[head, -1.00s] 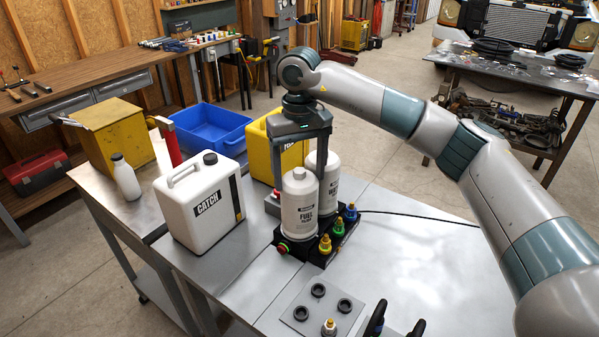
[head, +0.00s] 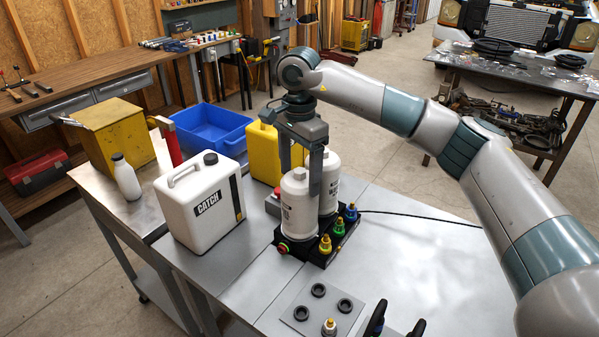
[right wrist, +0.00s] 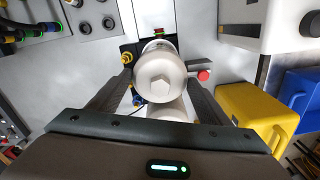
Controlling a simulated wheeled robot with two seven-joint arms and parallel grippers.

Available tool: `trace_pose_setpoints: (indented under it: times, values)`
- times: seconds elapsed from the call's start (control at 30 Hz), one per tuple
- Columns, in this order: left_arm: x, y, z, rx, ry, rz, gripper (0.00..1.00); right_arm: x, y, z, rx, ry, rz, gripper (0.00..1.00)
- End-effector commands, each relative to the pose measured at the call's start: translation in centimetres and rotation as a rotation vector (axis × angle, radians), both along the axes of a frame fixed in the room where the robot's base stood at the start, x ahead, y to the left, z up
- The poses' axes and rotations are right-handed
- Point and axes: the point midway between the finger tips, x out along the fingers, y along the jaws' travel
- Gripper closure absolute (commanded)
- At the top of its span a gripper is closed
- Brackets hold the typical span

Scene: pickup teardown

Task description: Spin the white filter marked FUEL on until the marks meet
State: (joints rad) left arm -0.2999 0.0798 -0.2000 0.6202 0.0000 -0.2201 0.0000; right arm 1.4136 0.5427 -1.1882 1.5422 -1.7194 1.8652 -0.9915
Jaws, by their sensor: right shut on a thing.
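The white filter marked FUEL (head: 297,214) stands upright at the front of a black base block (head: 309,252). Its label is turned to the left and only partly shows. My right gripper (head: 301,180) reaches down from above and is shut on its upper part, with a finger on either side. In the right wrist view the hex-topped filter (right wrist: 160,82) sits between the fingers. A second white filter (head: 329,179) stands close behind, partly hidden by a finger. The alignment marks cannot be made out. My left gripper is not in view.
Blue, green and yellow fittings (head: 338,228) line the block's right side, with a red knob (head: 283,248) at its front. A white CATCH jug (head: 203,205) stands left; a yellow jug (head: 262,152) stands behind. The bench (head: 420,255) to the right is mostly clear.

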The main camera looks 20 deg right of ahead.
Motion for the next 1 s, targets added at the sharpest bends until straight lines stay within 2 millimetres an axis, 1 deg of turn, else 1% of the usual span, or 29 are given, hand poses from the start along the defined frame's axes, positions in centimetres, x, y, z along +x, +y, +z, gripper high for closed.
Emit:
trace_pose_setpoints:
  times: [0.1,0.63,0.67,0.7,0.73,1.0]
  values:
    - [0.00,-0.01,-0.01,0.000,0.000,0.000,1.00,0.07,0.03,0.01,0.002,-0.002,-0.156,0.81]
    - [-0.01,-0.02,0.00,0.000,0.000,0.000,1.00,0.14,0.02,0.01,0.003,-0.002,-0.861,0.81]
    - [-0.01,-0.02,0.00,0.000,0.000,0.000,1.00,0.14,0.02,0.01,0.003,-0.002,-0.851,0.21]
    - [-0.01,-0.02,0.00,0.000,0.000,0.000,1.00,0.13,0.02,0.01,0.003,-0.002,-0.849,0.12]
    - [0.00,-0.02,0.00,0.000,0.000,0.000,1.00,0.14,0.01,0.01,0.002,-0.001,-0.848,0.09]
    - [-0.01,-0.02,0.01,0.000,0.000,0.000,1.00,0.14,-0.09,0.05,0.000,-0.002,-0.848,0.09]
